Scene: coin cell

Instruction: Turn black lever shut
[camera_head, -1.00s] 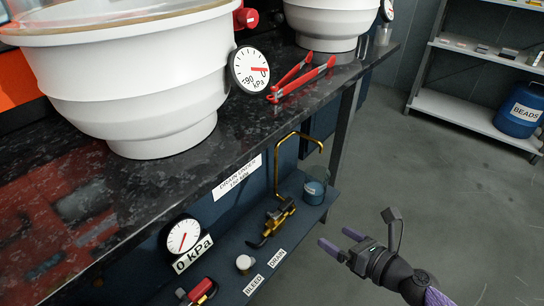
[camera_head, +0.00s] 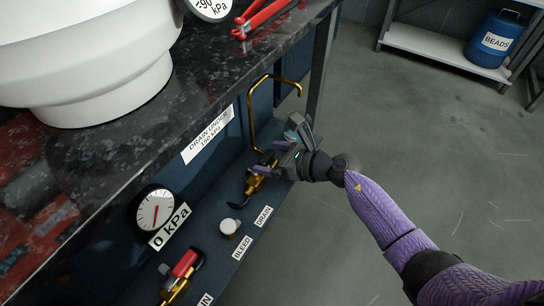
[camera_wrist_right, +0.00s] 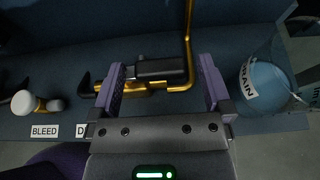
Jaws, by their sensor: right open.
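The brass drain valve (camera_head: 258,182) sits on the blue lower shelf, behind the DRAIN label. In the right wrist view, the black lever (camera_wrist_right: 160,69) is a blocky bar on this valve, lying roughly crosswise. My right gripper (camera_head: 284,148) is at the valve in the head view and hides part of it. In the right wrist view, its purple fingers are open, one on each side of the lever, with gaps visible. A black curved end (camera_wrist_right: 87,82) sticks out left of the left finger. My left gripper is not in view.
A brass pipe (camera_head: 251,110) rises behind the valve. A white knob (camera_head: 228,227), a red-handled valve (camera_head: 185,263) and a 0 kPa gauge (camera_head: 156,211) are to the left. The dark countertop (camera_head: 205,95) overhangs the shelf.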

